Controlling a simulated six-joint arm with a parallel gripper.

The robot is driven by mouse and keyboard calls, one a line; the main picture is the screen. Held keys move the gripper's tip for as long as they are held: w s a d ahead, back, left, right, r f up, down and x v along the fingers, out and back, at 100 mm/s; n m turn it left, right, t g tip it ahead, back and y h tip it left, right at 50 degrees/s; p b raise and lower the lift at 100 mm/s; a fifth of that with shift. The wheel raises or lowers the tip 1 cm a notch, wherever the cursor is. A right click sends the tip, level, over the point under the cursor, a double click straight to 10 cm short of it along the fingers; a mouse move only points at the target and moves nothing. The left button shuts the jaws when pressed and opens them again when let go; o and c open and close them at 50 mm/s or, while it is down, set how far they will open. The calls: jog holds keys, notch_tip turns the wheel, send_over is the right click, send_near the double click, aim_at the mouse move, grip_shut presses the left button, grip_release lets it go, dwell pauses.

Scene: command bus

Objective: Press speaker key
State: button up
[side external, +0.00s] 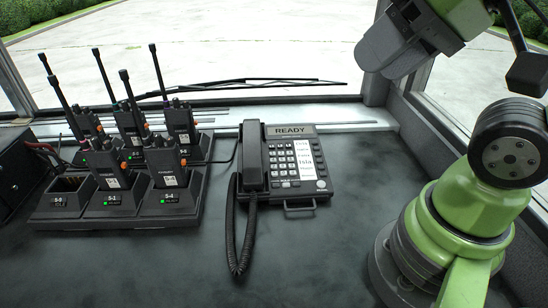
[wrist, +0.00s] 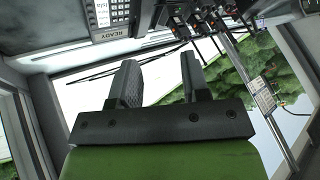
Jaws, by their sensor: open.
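The black desk phone (side external: 292,160) sits on the dark counter in the side external view, its display reading READY. Its handset (side external: 252,158) rests in the cradle on the left, with a coiled cord. The keypad and a white label strip are to the right. The speaker key is too small to identify. In the wrist view the phone (wrist: 113,17) is upside down and partly cut off at the top left. My gripper (wrist: 160,82) is open and empty, with a gap between its fingers. It is high at the upper right in the side external view, well away from the phone.
Several handheld radios (side external: 162,165) stand in a charger (side external: 57,212) left of the phone. They also show in the wrist view (wrist: 198,20). A windshield and wiper (side external: 240,81) lie behind. The counter (side external: 300,260) in front of the phone is clear.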

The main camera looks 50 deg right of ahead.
grip_shut()
dwell(1.8)
